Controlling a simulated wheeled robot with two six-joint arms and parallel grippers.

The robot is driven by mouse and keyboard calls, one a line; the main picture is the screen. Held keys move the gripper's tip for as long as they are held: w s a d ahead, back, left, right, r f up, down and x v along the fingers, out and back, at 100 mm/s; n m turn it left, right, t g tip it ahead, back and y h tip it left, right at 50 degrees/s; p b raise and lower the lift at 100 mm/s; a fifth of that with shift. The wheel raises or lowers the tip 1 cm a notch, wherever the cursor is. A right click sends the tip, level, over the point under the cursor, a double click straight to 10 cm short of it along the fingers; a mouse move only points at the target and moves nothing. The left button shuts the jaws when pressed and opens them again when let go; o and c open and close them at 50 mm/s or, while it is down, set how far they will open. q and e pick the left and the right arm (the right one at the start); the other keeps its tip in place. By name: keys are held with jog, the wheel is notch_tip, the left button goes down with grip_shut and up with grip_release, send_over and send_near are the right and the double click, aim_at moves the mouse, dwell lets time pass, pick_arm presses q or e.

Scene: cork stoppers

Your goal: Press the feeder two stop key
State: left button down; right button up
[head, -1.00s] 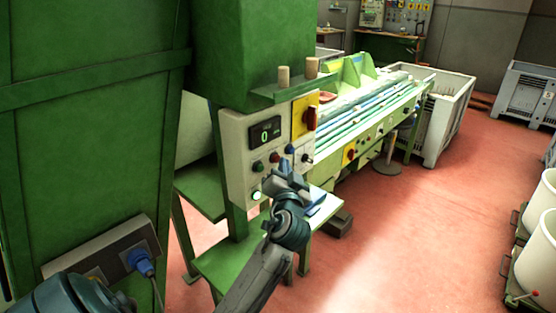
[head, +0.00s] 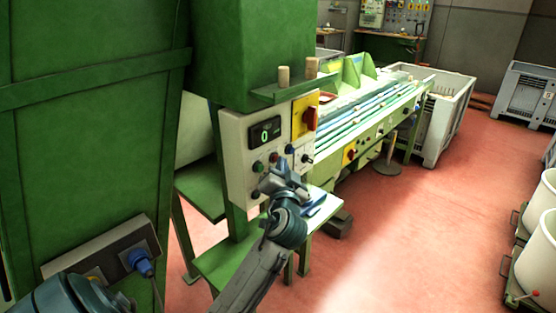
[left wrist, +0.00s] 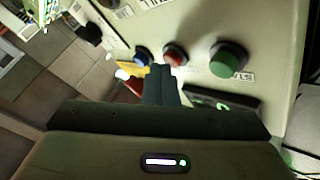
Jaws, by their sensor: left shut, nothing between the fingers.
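The pale control panel (head: 238,150) carries a display reading 0, with green (head: 258,167), red (head: 274,158) and blue (head: 290,149) buttons below it. A dark key (head: 256,195) sits lower left. My left gripper (head: 273,178) is shut and empty in front of the panel's lower part, hiding some of it. In the left wrist view the panel appears upside down. There the shut fingertips (left wrist: 163,72) overlap the edge of the red button (left wrist: 174,55), between the blue (left wrist: 141,53) and large green (left wrist: 228,60) buttons. I cannot tell whether they touch. Which key is feeder two stop is not legible.
A yellow plate with a red rotary switch (head: 310,118) is at the panel's right. Two corks (head: 284,76) stand on the green ledge above. A green cabinet (head: 90,130) fills the left.

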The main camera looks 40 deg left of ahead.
pick_arm(q)
jog(key=shift+d, duration=0.8)
jog(key=shift+s+d+b, duration=0.15)
jog(key=shift+d+b, duration=0.2)
jog(key=shift+d, duration=0.9)
jog(key=shift+s+d+b, duration=0.1)
jog(key=shift+d+b, duration=0.2)
jog(key=shift+d, duration=0.95)
